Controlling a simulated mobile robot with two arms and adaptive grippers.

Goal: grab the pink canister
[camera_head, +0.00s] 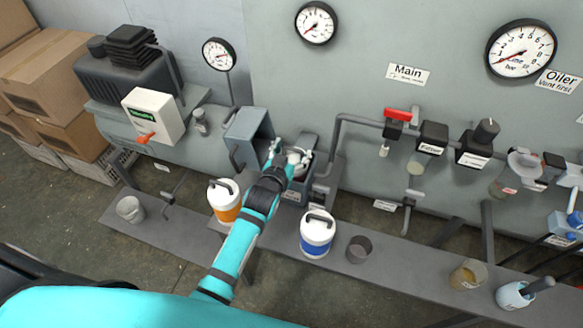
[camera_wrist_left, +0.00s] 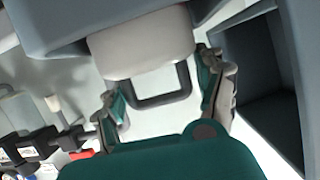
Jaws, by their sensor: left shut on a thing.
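My left gripper (camera_head: 291,156) reaches into the grey open box on the bench. A pale canister with a grey handle (camera_head: 297,160) is between its fingers. In the left wrist view, my left gripper (camera_wrist_left: 160,78) has one finger on each side of the grey handle, shut on the canister. The canister's pale, slightly pinkish top (camera_wrist_left: 145,43) fills the upper middle. Its coloured band is hidden, so I cannot confirm pink. My right gripper is not in view.
An orange-banded canister (camera_head: 226,214) stands left of my arm and a blue-banded one (camera_head: 316,241) right of it. A dark cup (camera_head: 359,249) is beside the blue one. The grey box door (camera_head: 247,137) is open at left. Pipes and valves (camera_head: 397,115) line the wall.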

